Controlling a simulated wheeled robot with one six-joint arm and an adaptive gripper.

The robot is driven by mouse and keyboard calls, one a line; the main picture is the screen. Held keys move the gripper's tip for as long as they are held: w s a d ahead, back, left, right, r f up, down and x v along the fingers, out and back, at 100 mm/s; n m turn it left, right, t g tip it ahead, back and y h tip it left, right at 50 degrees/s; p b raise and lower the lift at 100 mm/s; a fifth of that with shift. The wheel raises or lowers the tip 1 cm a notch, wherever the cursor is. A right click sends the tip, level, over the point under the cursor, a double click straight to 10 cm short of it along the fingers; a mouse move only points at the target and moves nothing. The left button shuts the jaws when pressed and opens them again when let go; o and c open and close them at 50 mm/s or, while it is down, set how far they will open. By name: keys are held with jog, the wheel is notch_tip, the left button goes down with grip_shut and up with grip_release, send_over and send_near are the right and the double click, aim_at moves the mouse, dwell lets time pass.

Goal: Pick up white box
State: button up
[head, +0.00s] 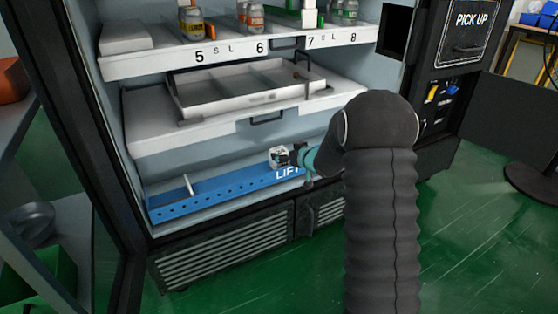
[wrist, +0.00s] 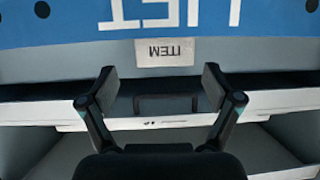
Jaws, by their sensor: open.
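A small white box marked ITEM (wrist: 168,52) shows in the wrist view, upside down, against the blue bar marked LIFT (wrist: 60,27). In the head view a small whitish block (head: 276,157) is at the bar (head: 230,196), right beside the gripper end; I cannot tell its shape well there. My gripper (wrist: 160,78) is open, its two black fingers spread wide with nothing between them. The white box appears beyond the fingertips, roughly centred between them, apart from both. In the head view my arm and gripper (head: 287,156) reach into the lower bay, and the arm hides part of it.
A white drawer with a tray (head: 250,97) is above the lift bay. A higher shelf (head: 140,66) holds bottles and small boxes. A thin white upright piece (head: 188,185) stands at the bar's left. The pick-up door (head: 472,35) is at right.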

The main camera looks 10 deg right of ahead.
aim_at(281, 152)
jog(key=x, duration=0.4)
jog(key=shift+a+f, duration=0.1)
jog(key=shift+a, duration=0.25)
jog(key=c, duration=1.3)
